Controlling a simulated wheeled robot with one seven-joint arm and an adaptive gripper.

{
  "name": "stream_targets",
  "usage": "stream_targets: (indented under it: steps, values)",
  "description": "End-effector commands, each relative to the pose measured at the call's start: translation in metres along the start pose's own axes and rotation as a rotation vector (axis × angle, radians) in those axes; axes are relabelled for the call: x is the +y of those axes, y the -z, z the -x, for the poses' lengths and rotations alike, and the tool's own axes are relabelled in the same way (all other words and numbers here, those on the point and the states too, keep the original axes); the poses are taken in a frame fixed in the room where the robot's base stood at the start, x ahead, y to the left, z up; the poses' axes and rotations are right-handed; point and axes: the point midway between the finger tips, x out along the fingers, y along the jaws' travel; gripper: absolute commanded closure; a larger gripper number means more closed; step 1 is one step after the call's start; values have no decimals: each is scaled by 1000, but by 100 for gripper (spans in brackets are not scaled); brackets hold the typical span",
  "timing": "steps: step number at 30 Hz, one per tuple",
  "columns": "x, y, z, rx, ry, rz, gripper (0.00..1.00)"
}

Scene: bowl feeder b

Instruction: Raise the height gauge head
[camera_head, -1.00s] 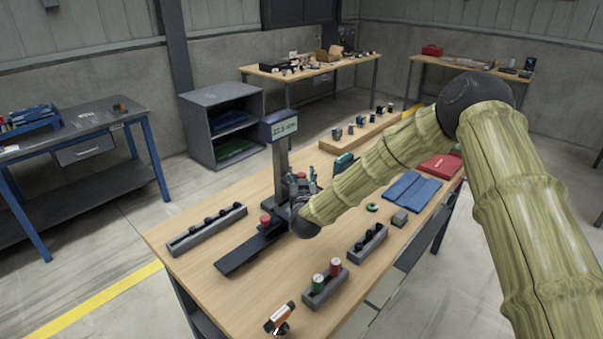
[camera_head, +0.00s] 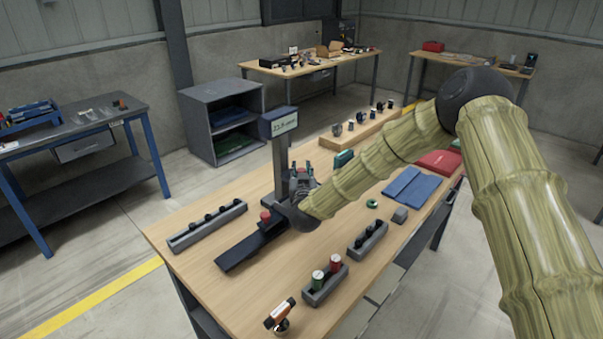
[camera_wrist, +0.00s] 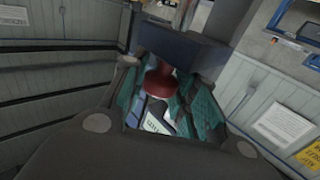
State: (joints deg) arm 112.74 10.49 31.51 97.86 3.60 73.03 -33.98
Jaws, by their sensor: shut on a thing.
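The height gauge stands on the wooden bench, with a dark upright column (camera_head: 281,160), a display box (camera_head: 278,122) on top and a long dark base (camera_head: 240,254). The display's digits are too small to read surely. A red knob (camera_head: 265,216) sits low on the base. My gripper (camera_head: 301,169) is beside the column, its teal fingertips pointing up. In the wrist view, a red knob (camera_wrist: 160,80) sits between the teal pads of my gripper (camera_wrist: 165,98), which is shut on it. The gauge head is mostly hidden behind my gripper in the head view.
A rack of dark parts (camera_head: 207,226) lies left of the gauge.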

Motion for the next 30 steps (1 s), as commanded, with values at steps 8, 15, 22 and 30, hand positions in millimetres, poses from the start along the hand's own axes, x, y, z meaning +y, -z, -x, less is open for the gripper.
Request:
stream_targets:
  steps: [8, 15, 22, 30]
  values:
    - [0, 37, -1, 7, 0, 0, 100]
    - [0, 41, -2, 8, -2, -1, 100]
    - [0, 42, -2, 8, -2, -1, 50]
    - [0, 39, -1, 5, -1, -1, 50]
